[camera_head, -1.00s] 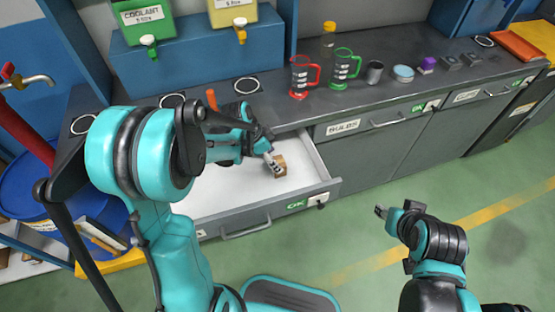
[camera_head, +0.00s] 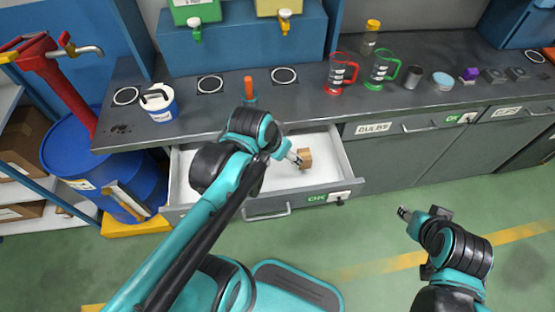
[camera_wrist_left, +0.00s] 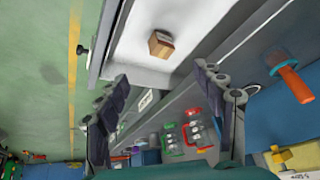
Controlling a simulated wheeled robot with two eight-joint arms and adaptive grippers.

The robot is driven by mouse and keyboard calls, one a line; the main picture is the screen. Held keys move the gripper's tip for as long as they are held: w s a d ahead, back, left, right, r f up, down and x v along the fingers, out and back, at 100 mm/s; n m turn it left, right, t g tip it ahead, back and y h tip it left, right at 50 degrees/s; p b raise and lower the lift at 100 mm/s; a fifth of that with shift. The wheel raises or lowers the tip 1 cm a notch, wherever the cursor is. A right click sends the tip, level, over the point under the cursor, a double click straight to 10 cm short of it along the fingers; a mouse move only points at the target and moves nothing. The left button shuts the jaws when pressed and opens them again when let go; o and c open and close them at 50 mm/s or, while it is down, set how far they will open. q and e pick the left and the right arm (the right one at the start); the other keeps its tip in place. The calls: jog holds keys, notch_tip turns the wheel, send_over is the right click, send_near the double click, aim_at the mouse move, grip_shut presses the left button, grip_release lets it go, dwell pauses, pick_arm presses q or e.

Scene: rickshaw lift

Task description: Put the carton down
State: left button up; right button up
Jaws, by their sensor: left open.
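The carton (camera_head: 304,158) is a small brown box lying in the right part of the open drawer (camera_head: 340,166). In the left wrist view the carton (camera_wrist_left: 161,44) sits on the drawer's white floor, apart from the fingers. My left gripper (camera_head: 294,157) is just left of the carton in the head view. In the left wrist view my left gripper (camera_wrist_left: 160,105) has its fingers spread wide with nothing between them. My right gripper (camera_head: 405,214) is over the green floor, away from the drawer; its fingers are too small to tell open from shut.
The counter (camera_head: 230,113) above the drawer holds a white tub (camera_head: 160,103), an orange-handled tool (camera_head: 249,90), a red jug (camera_head: 340,74) and a green jug (camera_head: 381,70). A blue barrel (camera_head: 95,165) stands at the left. The floor at the right is clear.

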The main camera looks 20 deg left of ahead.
pick_arm(q)
jog(key=shift+s+r+n+t+y, duration=0.2)
jog(key=shift+s+n+t, duration=0.2)
jog(key=shift+s+n, duration=0.55)
jog(key=shift+s+r+n+t+y, duration=0.15)
jog(key=shift+s+n+t, duration=0.4)
jog(key=shift+s, duration=0.6)
jog(key=shift+f, duration=0.1)
